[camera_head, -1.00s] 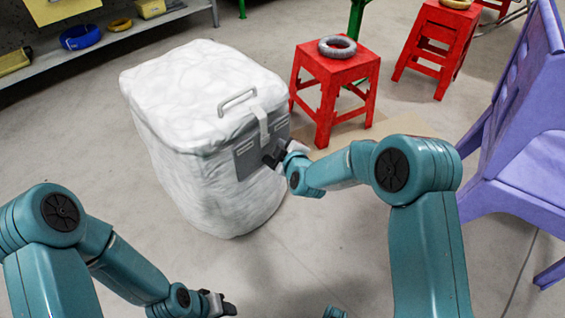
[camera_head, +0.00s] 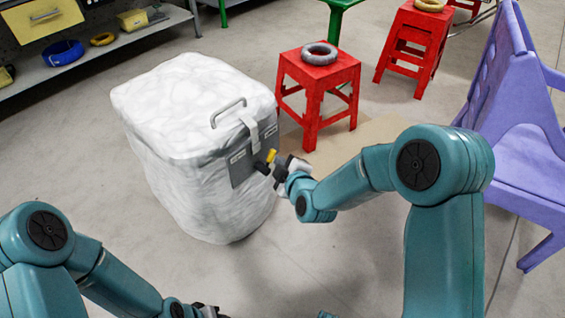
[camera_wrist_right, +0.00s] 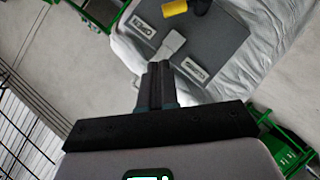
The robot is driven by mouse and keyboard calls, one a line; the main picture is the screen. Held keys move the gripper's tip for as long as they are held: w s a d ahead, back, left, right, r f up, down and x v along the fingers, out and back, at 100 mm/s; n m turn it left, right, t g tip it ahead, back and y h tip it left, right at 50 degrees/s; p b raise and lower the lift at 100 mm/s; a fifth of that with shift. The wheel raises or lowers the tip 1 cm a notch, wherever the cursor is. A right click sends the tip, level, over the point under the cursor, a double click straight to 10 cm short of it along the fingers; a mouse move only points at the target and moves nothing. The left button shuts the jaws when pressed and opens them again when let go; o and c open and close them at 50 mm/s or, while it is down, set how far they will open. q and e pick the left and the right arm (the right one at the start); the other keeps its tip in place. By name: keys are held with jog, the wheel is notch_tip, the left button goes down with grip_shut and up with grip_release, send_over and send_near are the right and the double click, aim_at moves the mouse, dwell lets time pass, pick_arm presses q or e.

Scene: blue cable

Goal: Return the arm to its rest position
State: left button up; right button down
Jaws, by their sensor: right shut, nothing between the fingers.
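My right gripper (camera_head: 273,169) is just in front of the grey panel (camera_head: 242,167) on a white, quilted-looking bin (camera_head: 195,100). In the wrist view its fingers (camera_wrist_right: 158,72) are together with nothing between them, apart from the panel (camera_wrist_right: 215,45). The panel carries two small labels. My left gripper (camera_head: 210,311) is at the bottom edge, partly cut off, so its jaws are unclear.
A red stool (camera_head: 318,75) with a grey cable coil (camera_head: 320,53) stands behind the bin. Another red stool (camera_head: 412,45) holds a tan coil. A purple chair (camera_head: 530,150) is at the right. A shelf (camera_head: 110,45) with a blue coil (camera_head: 63,52) is at back left.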

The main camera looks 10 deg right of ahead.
jog(key=shift+s+r, duration=0.2)
jog(key=shift+s, duration=0.35)
jog(key=s+d+f+m+g, duration=0.1)
jog(key=s+d+f+g, duration=0.1)
jog(key=s+f, duration=0.35)
jog(key=s+d+f+m+g, duration=0.1)
jog(key=s+d+f+g, duration=0.15)
jog(key=f, duration=0.55)
jog(key=s+a+f+m+g+y, duration=0.1)
jog(key=s+f+m+g, duration=0.25)
jog(key=s, duration=0.35)
jog(key=s+a+f+m+g, duration=0.15)
jog(key=s+m, duration=0.25)
jog(key=s, duration=0.4)
jog(key=s+a+f+m+g+y, duration=0.1)
jog(key=s+f+m+g, duration=0.25)
jog(key=s, duration=0.35)
notch_tip(320, 180, up, 27)
jog(key=m+p, duration=0.1)
jog(key=p, duration=2.5)
jog(key=shift+m, duration=0.3)
